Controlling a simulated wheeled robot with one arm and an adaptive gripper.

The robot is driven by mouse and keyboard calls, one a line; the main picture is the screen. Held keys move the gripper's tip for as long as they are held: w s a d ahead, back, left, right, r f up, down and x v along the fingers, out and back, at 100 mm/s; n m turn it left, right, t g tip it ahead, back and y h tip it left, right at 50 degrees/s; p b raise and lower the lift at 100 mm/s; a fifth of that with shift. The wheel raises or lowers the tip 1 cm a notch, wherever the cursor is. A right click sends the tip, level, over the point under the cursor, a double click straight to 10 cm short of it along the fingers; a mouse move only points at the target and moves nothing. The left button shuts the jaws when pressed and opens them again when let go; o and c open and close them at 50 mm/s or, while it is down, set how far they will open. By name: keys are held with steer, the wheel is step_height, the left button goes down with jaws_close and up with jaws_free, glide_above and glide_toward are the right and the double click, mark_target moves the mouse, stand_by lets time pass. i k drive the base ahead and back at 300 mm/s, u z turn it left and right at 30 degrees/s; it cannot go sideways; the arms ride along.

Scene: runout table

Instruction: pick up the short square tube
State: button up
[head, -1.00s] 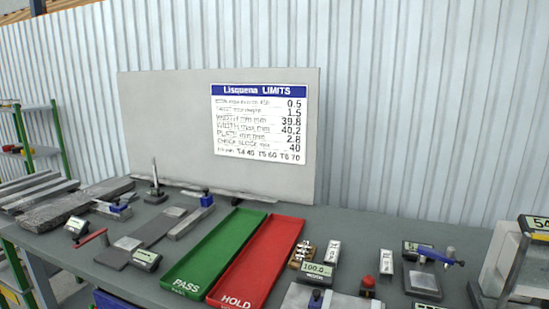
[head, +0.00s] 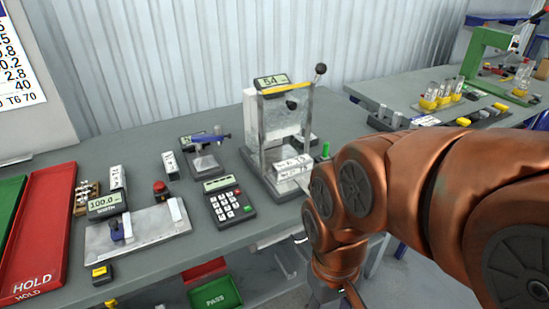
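No piece shows clearly as the short square tube. A short pale block with dark marks (head: 292,167) lies on the base of the lever-topped test stand (head: 284,120); I cannot tell whether it is hollow. Two similar pale marked pieces stand upright to the left, one by the width gauge (head: 117,178) and one behind the red knob (head: 170,165). My copper-coloured arm fills the right side and reaches down past the table's front edge. My gripper's fingers do not show; they are hidden or below the picture.
A keypad box (head: 229,204) and a small gauge stand (head: 204,155) are left of the test stand. A green PASS bin (head: 215,294) sits below the table. Another bench with a green press (head: 488,55) is at the right.

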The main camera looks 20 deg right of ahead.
mark_target(280, 170)
steer(key=u, duration=3.3)
steer(key=k, duration=1.3)
steer(key=z, duration=1.65)
